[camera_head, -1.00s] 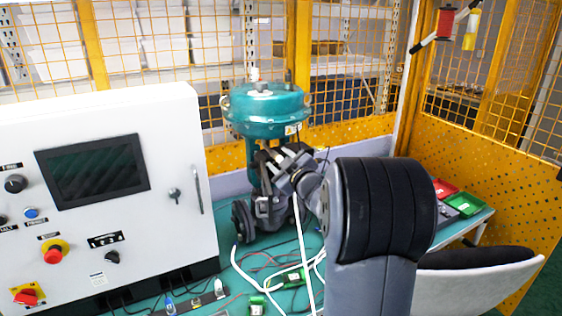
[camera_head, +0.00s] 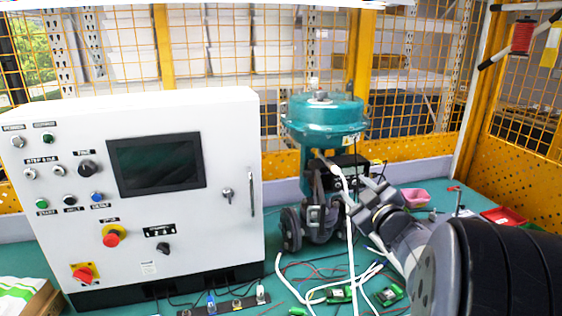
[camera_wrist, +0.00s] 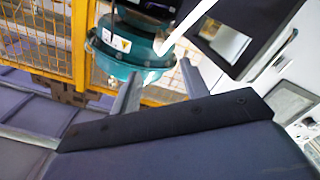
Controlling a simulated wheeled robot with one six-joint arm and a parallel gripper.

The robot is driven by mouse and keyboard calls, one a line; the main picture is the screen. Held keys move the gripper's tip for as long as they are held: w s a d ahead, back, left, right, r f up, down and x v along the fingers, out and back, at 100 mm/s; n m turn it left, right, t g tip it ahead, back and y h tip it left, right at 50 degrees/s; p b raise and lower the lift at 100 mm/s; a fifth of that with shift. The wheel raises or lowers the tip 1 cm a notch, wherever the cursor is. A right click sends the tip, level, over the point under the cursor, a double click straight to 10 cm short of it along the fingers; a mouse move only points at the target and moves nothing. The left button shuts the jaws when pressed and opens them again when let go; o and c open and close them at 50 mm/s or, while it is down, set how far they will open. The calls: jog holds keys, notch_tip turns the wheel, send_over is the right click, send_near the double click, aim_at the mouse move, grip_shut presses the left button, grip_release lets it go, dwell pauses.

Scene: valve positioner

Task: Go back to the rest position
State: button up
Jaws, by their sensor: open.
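In the head view the teal valve actuator (camera_head: 325,117) stands upright at the back of the teal table, on a dark valve body (camera_head: 318,212). A black positioner box (camera_head: 350,170) sits on its front. My gripper (camera_head: 352,183) is near the valve's right side, partly lost against it; I cannot tell there whether it touches. In the wrist view my gripper (camera_wrist: 158,88) has its two grey fingers apart with nothing clear between them. The teal actuator (camera_wrist: 125,45) shows beyond the fingers. A white cable (camera_wrist: 180,32) passes in front of it.
A white control cabinet (camera_head: 150,200) with a screen and knobs fills the left. White cables (camera_head: 352,250) and green connectors (camera_head: 390,294) lie on the table. A pink bin (camera_head: 415,197) and red tray (camera_head: 502,216) stand at right. Yellow mesh fencing (camera_head: 420,140) closes the back.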

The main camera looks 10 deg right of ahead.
aim_at(338, 172)
jog(key=shift+w, duration=0.15)
jog(key=w+p, duration=0.1)
jog(key=w, duration=0.4)
jog(key=w+p, duration=0.1)
jog(key=w, duration=0.4)
jog(key=shift+w+a, duration=0.2)
jog(key=shift+w, duration=0.15)
jog(key=shift+s, duration=0.3)
jog(key=shift+s, duration=0.1)
